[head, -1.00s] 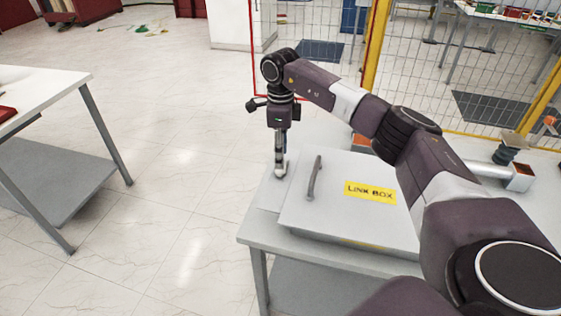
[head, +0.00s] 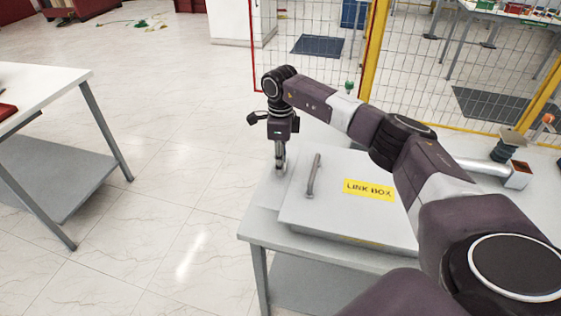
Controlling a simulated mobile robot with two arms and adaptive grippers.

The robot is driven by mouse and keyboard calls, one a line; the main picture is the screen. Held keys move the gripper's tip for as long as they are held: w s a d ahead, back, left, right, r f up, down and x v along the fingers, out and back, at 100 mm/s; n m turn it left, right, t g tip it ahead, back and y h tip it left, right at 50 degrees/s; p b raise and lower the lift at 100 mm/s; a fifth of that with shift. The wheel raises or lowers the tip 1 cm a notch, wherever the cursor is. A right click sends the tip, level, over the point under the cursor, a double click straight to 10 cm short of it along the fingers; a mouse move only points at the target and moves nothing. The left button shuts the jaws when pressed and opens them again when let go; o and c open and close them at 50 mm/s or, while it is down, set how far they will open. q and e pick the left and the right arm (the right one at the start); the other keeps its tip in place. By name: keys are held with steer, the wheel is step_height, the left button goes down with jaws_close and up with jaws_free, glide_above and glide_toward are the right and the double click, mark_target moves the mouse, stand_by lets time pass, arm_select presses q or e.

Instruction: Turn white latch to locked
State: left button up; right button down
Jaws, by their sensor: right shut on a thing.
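The link box (head: 345,215) lies on the grey table, with a yellow label on its lid and a grey handle (head: 313,176) near its left side. My right gripper (head: 279,165) points straight down at the back left corner of the box. Its fingers are shut on the small white latch (head: 280,171), which they mostly hide. I cannot make out the latch's exact angle. My left gripper is out of view.
The grey table (head: 262,226) has a narrow bare strip left of the box. A white table (head: 40,82) stands at the left, with open floor between. A wire fence with yellow posts (head: 372,50) stands behind. A ribbed insulator (head: 508,146) is at the right.

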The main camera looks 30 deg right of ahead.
steer(key=shift+m, duration=0.4)
steer(key=m, duration=0.3)
steer(key=shift+m+b, duration=0.3)
steer(key=shift+b, duration=0.1)
steer(key=m, duration=0.9)
steer(key=shift+r, duration=0.1)
steer(key=shift+w+m, duration=0.1)
steer(key=shift+m, duration=2.1)
steer(key=c, duration=1.6)
jaws_free()
